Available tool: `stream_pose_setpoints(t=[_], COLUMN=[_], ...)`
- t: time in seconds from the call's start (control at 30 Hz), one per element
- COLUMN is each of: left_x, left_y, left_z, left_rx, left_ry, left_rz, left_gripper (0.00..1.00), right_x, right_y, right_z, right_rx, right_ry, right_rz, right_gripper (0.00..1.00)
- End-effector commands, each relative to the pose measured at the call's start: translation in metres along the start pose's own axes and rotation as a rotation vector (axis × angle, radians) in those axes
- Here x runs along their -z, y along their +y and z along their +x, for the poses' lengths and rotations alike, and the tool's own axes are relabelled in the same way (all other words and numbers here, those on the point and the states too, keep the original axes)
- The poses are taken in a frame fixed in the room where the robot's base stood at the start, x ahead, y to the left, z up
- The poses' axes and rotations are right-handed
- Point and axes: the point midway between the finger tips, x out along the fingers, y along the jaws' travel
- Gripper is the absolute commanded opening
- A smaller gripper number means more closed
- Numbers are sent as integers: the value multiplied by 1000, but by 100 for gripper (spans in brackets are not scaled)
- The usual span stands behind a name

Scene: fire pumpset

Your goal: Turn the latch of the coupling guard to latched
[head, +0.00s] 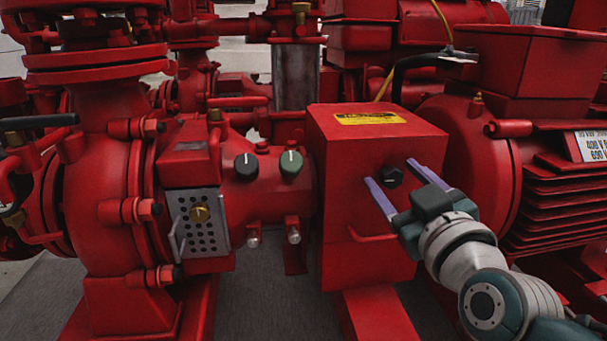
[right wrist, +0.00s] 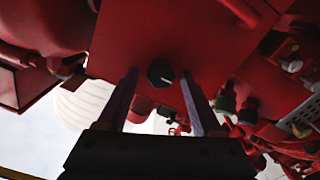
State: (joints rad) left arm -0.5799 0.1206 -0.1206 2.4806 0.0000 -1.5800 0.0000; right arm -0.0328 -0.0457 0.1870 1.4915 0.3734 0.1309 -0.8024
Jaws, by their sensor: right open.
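The coupling guard (head: 345,160) is a red box with a yellow warning label, between the pump and the motor. Its latch (head: 391,177) is a small black knob on the guard's front face. The latch also shows in the right wrist view (right wrist: 160,73), with a light mark on it. My right gripper (head: 390,174) is open, its two purple fingers on either side of the latch. In the right wrist view the fingers (right wrist: 159,83) stand apart with the latch between and beyond them; I cannot tell whether they touch it. My left gripper is not in view.
A red handle (head: 372,238) sticks out low on the guard's front. To the left are two knobs, one black (head: 246,166) and one green (head: 291,164), and a perforated metal plate (head: 200,222) with a brass knob. The finned motor (head: 560,190) stands close on the right.

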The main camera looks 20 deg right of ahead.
Motion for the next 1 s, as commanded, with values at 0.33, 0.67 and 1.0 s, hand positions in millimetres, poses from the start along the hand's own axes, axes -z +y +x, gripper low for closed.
stream_pose_setpoints(t=[0.33,0.67,1.0], left_x=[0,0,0], left_y=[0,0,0], left_z=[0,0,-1], left_rx=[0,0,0], left_ry=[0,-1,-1], left_rz=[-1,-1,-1], left_gripper=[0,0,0], right_x=[0,0,0], right_y=[0,0,0], right_z=[0,0,-1], right_rx=[0,0,0], right_ry=[0,0,0], right_rz=[0,0,3], right_gripper=[42,5,0])
